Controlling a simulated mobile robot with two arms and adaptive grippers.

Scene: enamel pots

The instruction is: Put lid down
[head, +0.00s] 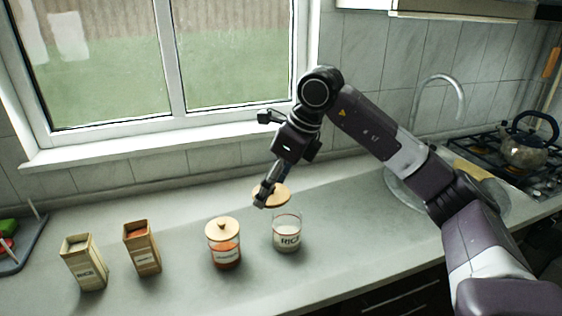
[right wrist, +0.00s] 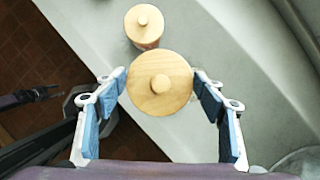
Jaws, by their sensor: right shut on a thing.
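My right gripper (head: 262,198) is shut on a round wooden lid (head: 280,194) with a knob. In the right wrist view the lid (right wrist: 174,102) sits between the blue finger pads of the right gripper (right wrist: 162,92). The lid is held just above the glass rice jar (head: 287,238), a little to the left of its mouth. The jar stands upright, with white contents and a label. In the right wrist view the lid hides it. My left gripper seems to show small and dark (right wrist: 45,93) at the left edge there; its jaws are unclear.
A second glass jar (head: 225,253) with orange contents wears its wooden lid (head: 222,229), close left of the rice jar. Two open boxes (head: 86,264) (head: 143,250) stand farther left. The counter (head: 345,240) is clear right of the rice jar, up to the sink (head: 400,190).

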